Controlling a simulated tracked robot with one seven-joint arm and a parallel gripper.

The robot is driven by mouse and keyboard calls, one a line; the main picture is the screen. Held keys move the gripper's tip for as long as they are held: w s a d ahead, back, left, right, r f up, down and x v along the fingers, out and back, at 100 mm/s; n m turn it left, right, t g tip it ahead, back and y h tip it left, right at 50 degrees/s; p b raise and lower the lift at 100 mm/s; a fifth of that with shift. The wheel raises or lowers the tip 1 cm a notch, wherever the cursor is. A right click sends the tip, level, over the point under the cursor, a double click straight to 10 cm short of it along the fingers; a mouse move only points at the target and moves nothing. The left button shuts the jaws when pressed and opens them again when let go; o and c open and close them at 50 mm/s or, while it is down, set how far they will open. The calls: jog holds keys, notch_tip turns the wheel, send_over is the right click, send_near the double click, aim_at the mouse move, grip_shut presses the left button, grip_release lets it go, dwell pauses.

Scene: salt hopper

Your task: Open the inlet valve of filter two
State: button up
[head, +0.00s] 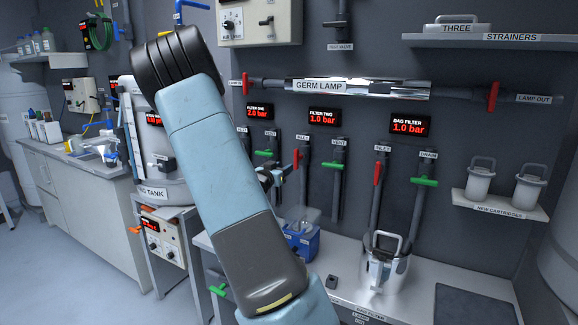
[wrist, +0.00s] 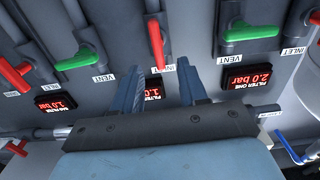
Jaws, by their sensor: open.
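The inlet valve of filter two has a red handle (wrist: 155,42) that lies along its pipe in the wrist view. In the head view the red handle (head: 296,159) shows small under an INLET label. The filter two display reads 1.0 bar in the head view (head: 322,118) and is partly hidden by my gripper in the wrist view (wrist: 155,90). My gripper (wrist: 163,78) is open and empty, its two blue fingers spread to either side of the line of the red handle. The handle's end appears just ahead of the fingertips; I cannot tell the exact depth.
The green vent handle (wrist: 84,59) of filter two sits close by, across its pipe. Another green vent handle (wrist: 250,30) is on the filter one side. The germ lamp tube (head: 350,88) runs above the displays. A blue box (head: 300,238) stands on the bench below.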

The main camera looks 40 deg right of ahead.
jog(key=shift+v, duration=1.7)
jog(key=s+a+r+n+t+y, duration=0.1)
jog(key=s+a+r+n+y, duration=0.1)
jog(key=a+y, duration=0.45)
jog(key=s+a+r+n+t+y, duration=0.15)
jog(key=a+y, duration=0.25)
jog(key=a, duration=0.5)
jog(key=s+a+r+n+t+y, duration=0.1)
jog(key=a+r+n+y, duration=0.2)
jog(key=a+y, duration=0.3)
jog(key=s+a+r+n+g, duration=0.1)
jog(key=s+a, duration=0.3)
jog(key=s, duration=0.5)
jog(key=s+a+r+n+g, duration=0.1)
jog(key=s+a+n+g, duration=0.1)
jog(key=s, duration=0.6)
jog(key=s+a+r+n+g, duration=0.1)
jog(key=s+a+n+g, duration=0.1)
jog(key=s+a, duration=0.3)
jog(key=s+n, duration=0.1)
jog(key=s, duration=0.3)
jog(key=shift+s+a+r+n, duration=0.35)
jog(key=shift+a, duration=0.05)
jog(key=shift+d, duration=0.1)
